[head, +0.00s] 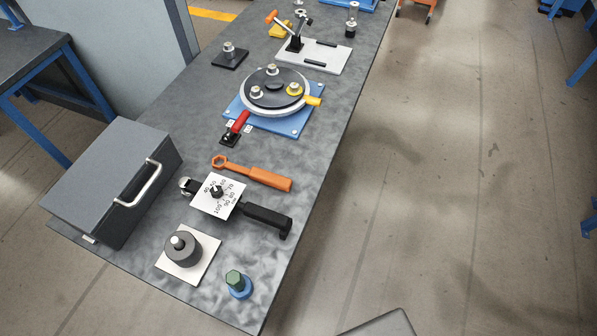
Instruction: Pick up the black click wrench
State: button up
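The black click wrench (262,217) lies on the grey table in the head view, near the front. Its black handle points to the lower right. A white dial plate (217,195) with numbers and a black knob covers its middle part, and a metal head (187,185) shows at the left end. An orange ring wrench (252,174) lies just behind it, apart from the handle. My gripper is not in view.
A dark grey box (115,180) with a metal handle stands left of the wrench. A grey cylinder on a white plate (205,262) and a green-topped blue piece (238,284) are in front. A blue-based turntable (290,124) stands behind. Floor is open to the right.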

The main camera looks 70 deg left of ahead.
aim_at(223, 207)
jog(key=i, duration=0.7)
jog(key=u, duration=3.35)
jog(key=i, duration=0.5)
jog(key=u, duration=0.1)
